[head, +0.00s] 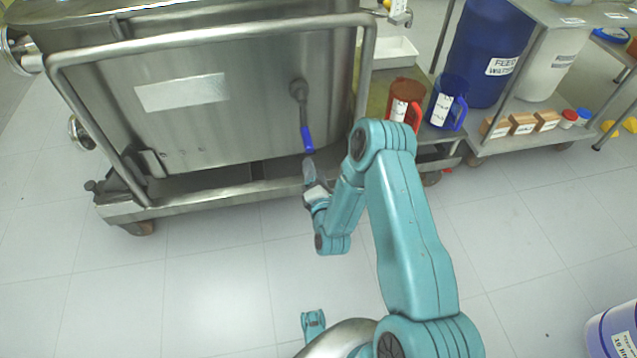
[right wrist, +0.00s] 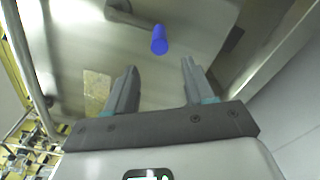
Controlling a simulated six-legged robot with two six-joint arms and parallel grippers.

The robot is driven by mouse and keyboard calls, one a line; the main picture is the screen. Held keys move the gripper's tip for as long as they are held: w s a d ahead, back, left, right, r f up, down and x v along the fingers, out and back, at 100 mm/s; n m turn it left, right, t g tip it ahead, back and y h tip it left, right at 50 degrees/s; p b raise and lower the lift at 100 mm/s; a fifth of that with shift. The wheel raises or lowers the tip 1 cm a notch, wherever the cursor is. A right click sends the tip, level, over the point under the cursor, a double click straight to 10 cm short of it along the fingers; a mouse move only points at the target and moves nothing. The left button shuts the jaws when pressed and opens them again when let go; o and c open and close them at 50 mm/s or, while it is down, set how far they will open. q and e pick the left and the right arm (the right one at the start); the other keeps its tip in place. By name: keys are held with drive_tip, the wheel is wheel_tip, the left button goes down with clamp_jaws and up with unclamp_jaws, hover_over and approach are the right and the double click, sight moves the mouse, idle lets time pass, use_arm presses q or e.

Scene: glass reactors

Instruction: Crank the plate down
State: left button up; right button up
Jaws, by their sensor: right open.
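A crank with a blue handle (head: 307,139) hangs down from its hub (head: 298,87) on the front of a steel tank (head: 220,125). My right gripper (head: 309,168) is just below the end of the blue handle in the head view. In the right wrist view my right gripper (right wrist: 158,80) is open and empty. The blue handle (right wrist: 159,40) shows there beyond the fingertips, between them and apart from them. No separate plate can be made out. My left gripper is not in view.
A tubular steel rail (head: 215,32) runs around the tank's front, and a lower frame bar (head: 230,192) runs beneath it. At the right stand a red jug (head: 404,98), a blue jug (head: 447,100) and a blue drum (head: 485,50).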

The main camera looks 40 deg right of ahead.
drive_tip(key=v, duration=0.6)
drive_tip(key=shift+p, duration=0.4)
